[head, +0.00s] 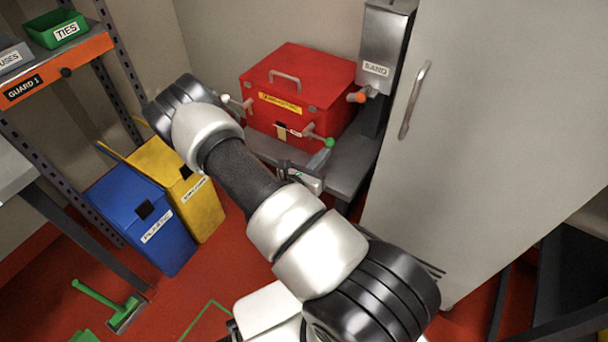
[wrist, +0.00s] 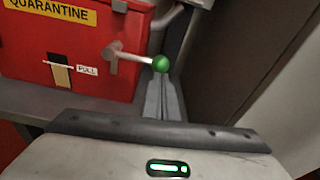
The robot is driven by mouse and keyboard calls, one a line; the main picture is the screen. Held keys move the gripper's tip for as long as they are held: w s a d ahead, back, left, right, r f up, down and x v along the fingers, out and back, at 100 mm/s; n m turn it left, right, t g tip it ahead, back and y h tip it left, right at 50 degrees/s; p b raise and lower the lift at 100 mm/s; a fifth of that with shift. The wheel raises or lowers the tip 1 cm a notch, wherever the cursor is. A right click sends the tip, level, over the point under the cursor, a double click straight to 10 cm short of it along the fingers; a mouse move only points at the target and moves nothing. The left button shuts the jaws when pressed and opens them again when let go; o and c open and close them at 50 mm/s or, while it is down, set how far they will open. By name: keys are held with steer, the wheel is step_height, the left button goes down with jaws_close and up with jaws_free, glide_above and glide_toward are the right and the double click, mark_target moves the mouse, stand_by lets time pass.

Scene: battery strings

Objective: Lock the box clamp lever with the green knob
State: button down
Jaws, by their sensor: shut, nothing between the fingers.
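The red box (head: 300,80) with a handle on its lid and a yellow quarantine label stands on a grey shelf. Its clamp lever (head: 312,133) ends in a green knob (head: 328,142) at the right of the box front. In the wrist view the lever (wrist: 125,54) sticks out to the right from the red front, and the green knob (wrist: 161,63) sits just beyond my fingertips. My gripper (wrist: 163,85) is shut and empty, with its fingers pointing toward the knob. I cannot tell whether the fingertips touch the knob. In the head view my arm partly hides the gripper.
A second lever with a white knob (head: 225,98) is at the box's left. A grey SAND dispenser (head: 384,60) with an orange knob (head: 357,97) stands close right, beside a large grey door (head: 490,130). Blue (head: 140,215) and yellow (head: 205,205) bins stand left.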

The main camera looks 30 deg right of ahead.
steer(key=p+v, duration=0.1)
steer(key=v, duration=1.3)
steer(key=shift+s+a, duration=0.3)
steer(key=s+d+r+m+g+y, duration=0.1)
steer(key=s+r+m+g+y, duration=0.15)
steer(key=r+m+g, duration=0.45)
steer(key=s+r+m+g+y, duration=0.15)
steer(key=s+r+m, duration=0.25)
steer(key=r+m, duration=0.6)
steer(key=s+a+r+m+t+y, duration=0.2)
steer(key=s+a+r+m+y, duration=0.15)
steer(key=r, duration=0.25)
steer(key=s+a+r+m+t+y, duration=0.2)
steer(key=a+r+y, duration=0.15)
steer(key=r, duration=0.35)
steer(key=s+a+r+m+t+y, duration=0.2)
steer(key=a+r+m+y, duration=0.15)
steer(key=r, duration=0.25)
step_height(320, 180, up, 19)
steer(key=p, duration=2)
steer(key=shift+a+r+n, duration=0.2)
steer(key=shift+n, duration=0.2)
